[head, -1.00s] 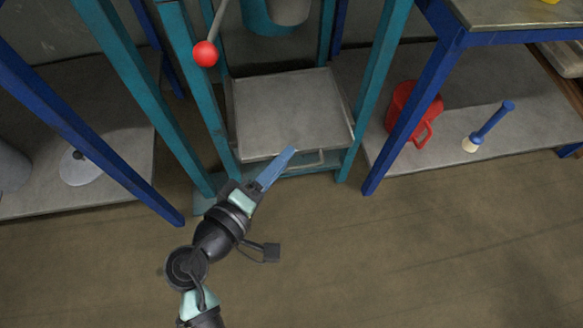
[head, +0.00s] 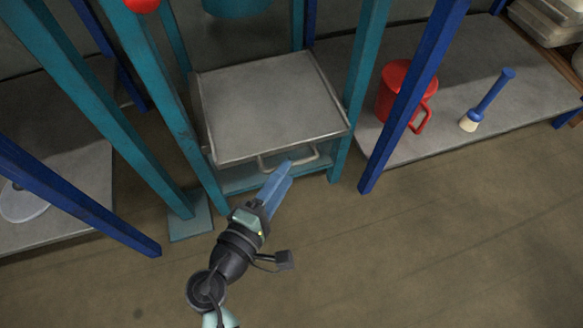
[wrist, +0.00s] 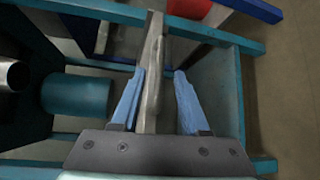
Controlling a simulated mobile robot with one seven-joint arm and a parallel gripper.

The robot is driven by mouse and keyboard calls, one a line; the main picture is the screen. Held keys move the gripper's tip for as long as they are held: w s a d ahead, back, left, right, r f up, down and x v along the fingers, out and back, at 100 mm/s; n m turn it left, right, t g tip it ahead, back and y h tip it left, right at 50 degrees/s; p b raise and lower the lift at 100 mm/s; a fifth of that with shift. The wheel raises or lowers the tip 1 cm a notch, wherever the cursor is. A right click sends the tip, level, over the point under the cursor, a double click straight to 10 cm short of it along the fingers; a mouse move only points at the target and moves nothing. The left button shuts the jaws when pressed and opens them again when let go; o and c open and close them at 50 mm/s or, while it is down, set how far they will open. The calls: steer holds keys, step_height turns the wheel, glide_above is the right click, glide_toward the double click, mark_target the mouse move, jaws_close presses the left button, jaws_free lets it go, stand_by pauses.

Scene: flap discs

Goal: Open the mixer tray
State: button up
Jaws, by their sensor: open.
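The mixer tray (head: 270,105) is a grey, flat, square metal tray held between the teal posts of the mixer frame. Its bent metal handle (head: 313,161) sticks out at its front edge. My gripper (head: 287,170) is at the middle of the handle, with its blue fingers pointing towards the tray and partly covering the handle. In the wrist view my gripper (wrist: 159,74) is open, and a grey metal bar (wrist: 153,85) runs between the two fingers, nearer the left one. I cannot tell whether either finger touches it.
Teal posts (head: 355,90) stand on both sides of the tray. A blue table leg (head: 415,95) stands to the right, by a red mug-like container (head: 393,88) and a blue-handled brush (head: 490,97) on a low shelf. The floor (head: 420,240) in front is clear.

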steer(key=shift+b+x, duration=0.6)
steer(key=shift+x, duration=1.5)
jaws_close()
